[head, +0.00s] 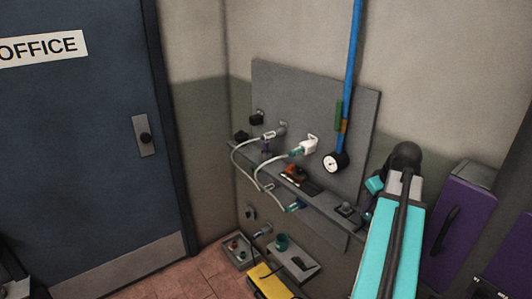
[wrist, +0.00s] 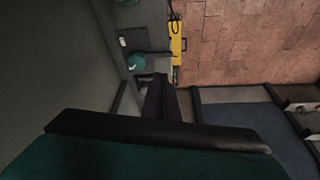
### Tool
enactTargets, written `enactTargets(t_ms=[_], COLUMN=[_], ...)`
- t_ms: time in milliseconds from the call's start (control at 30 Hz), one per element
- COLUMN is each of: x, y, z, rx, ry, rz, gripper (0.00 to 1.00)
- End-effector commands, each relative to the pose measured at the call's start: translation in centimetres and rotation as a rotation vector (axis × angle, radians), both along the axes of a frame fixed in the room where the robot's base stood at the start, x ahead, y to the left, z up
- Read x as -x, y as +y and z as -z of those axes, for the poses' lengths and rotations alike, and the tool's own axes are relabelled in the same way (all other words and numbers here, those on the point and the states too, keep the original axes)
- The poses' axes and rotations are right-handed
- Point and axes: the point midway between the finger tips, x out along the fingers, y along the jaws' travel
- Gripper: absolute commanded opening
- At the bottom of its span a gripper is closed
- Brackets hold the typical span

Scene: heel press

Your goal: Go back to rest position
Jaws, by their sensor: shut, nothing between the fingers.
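My gripper (wrist: 160,82) shows in the wrist view as two dark fingers held together, with nothing between them. Below them the dark bar and teal body of my own wrist fill the lower part of that view. In the head view my turquoise arm rises at the right, in front of the wall panel's right end. The gripper's fingertips cannot be made out there. The fingers look apart from the bench things in the wrist view.
A grey wall panel (head: 342,100) carries hoses, a round gauge (head: 335,163) and a blue pipe (head: 353,45). A shelf (head: 325,207) runs along it. A yellow case (head: 270,281) lies below. A purple cabinet (head: 458,225) stands right of my arm. An office door (head: 85,150) is at left.

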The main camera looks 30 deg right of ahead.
Motion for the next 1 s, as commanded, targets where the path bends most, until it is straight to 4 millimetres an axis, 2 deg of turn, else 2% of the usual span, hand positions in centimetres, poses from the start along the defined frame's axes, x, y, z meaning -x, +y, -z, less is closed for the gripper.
enactTargets(t_ms=[200,333,633,800,1000], x=[-1.2,-3.1,-7.8,-9.1,-9.7], y=[1.0,3.0,10.9,15.5,20.9], z=[0.4,2.2,10.6,15.5,21.0], rx=[-0.002,-0.021,-0.113,-0.16,-0.204], ry=[0.001,0.015,0.095,0.153,0.223], rz=[-0.025,-0.069,-0.214,-0.289,-0.372], gripper=[0.0,0.0,0.0,0.0,0.0])
